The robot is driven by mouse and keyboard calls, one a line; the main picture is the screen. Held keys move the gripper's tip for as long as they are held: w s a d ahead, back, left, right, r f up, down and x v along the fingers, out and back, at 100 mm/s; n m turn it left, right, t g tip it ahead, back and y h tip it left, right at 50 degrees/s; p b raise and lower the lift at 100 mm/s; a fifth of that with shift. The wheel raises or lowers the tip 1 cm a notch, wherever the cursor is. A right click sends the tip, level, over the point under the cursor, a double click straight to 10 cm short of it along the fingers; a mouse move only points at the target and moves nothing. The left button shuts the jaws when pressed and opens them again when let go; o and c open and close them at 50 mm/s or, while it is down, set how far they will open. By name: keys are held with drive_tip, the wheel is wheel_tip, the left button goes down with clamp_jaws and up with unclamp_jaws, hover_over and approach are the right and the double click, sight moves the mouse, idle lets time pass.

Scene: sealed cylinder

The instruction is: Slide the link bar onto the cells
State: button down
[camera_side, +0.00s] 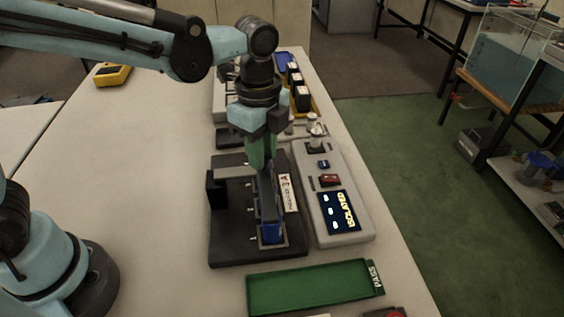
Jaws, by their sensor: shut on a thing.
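My gripper (262,165) points straight down over the black fixture (232,245), with its fingers shut on a narrow dark piece that I take to be the link bar (268,208). The bar is mostly hidden by the fingers, and its ends are hard to make out. Blue cells (271,234) sit in a row in the fixture, the nearest one showing just in front of the bar. The cells further back are hidden behind the gripper. I cannot tell whether the bar touches the cells.
A grey tester (345,215) with a lit screen reading "ISOLATED" stands right of the fixture. A black upright block (215,190) rises at the fixture's left. A green tray (310,287) marked "PASS" lies in front. A yellow tray (318,107) holds dark blocks behind.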

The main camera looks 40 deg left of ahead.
drive_tip(key=shift+w+d, duration=0.3)
drive_tip(key=c, duration=0.9)
unclamp_jaws()
drive_tip(key=shift+c, duration=0.2)
drive_tip(key=shift+r, duration=0.1)
wheel_tip(320, 180, up, 12)
drive_tip(key=s+a+f+n+t, duration=0.3)
drive_tip(key=a+f+n, duration=0.2)
drive_tip(key=a+n, duration=0.2)
drive_tip(key=s+a+f+n+t, duration=0.4)
drive_tip(key=a+n, duration=0.3)
drive_tip(key=n, duration=0.4)
drive_tip(key=shift+a+f, duration=0.2)
drive_tip(key=shift+f, duration=0.25)
